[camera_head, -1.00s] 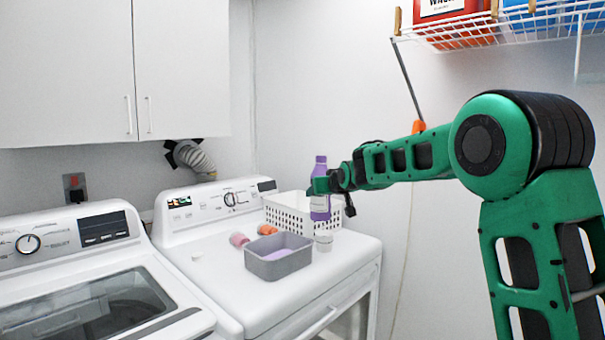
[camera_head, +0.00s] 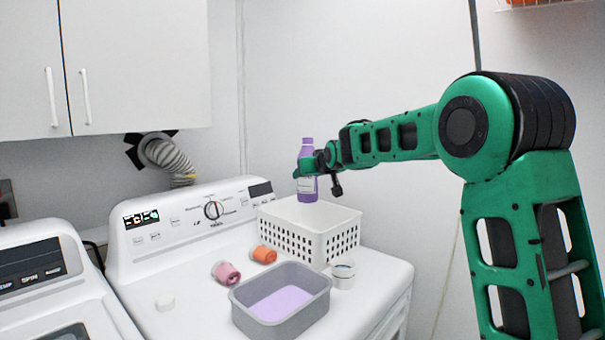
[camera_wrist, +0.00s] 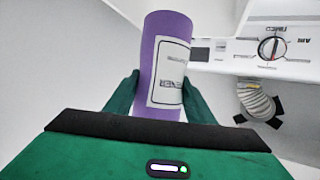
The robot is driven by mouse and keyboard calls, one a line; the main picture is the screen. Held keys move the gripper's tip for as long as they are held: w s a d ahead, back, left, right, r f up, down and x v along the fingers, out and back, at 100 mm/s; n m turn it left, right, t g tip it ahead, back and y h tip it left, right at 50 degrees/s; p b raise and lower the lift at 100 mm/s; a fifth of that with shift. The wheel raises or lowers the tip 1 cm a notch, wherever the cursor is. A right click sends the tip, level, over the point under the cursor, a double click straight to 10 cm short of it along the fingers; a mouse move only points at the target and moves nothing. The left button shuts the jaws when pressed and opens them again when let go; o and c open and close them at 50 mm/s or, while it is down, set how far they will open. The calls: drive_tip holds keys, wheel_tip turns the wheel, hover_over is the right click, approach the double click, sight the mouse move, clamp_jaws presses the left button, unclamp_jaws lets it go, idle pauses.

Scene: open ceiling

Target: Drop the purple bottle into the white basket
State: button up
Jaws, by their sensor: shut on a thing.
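The purple bottle (camera_head: 307,178) is upright in the head view, with a white label and a pale ring near its cap. My gripper (camera_head: 307,172) is shut on its body. In the wrist view the bottle (camera_wrist: 163,70) stands between my two green fingers (camera_wrist: 160,95), one on each side. The white basket (camera_head: 318,245) sits on the dryer top, with slotted walls and an open top. The bottle is over the basket's back part in the head view; its lower end appears at or just above the rim line. The basket's floor is hidden.
A grey tub (camera_head: 235,309) with a lilac bottom stands in front of the basket. A small white cup (camera_head: 343,275), a pink roll (camera_head: 226,272) and an orange roll (camera_head: 264,255) are close by. A ribbed hose (camera_head: 168,157) is behind the dryer (camera_head: 190,290).

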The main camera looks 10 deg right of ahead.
drive_tip(key=shift+w+d, duration=0.15)
drive_tip(key=shift+w, duration=0.4)
drive_tip(key=shift+f, duration=2.45)
drive_tip(key=o, duration=1.2)
drive_tip(key=v, duration=1)
drive_tip(key=shift+s, duration=0.25)
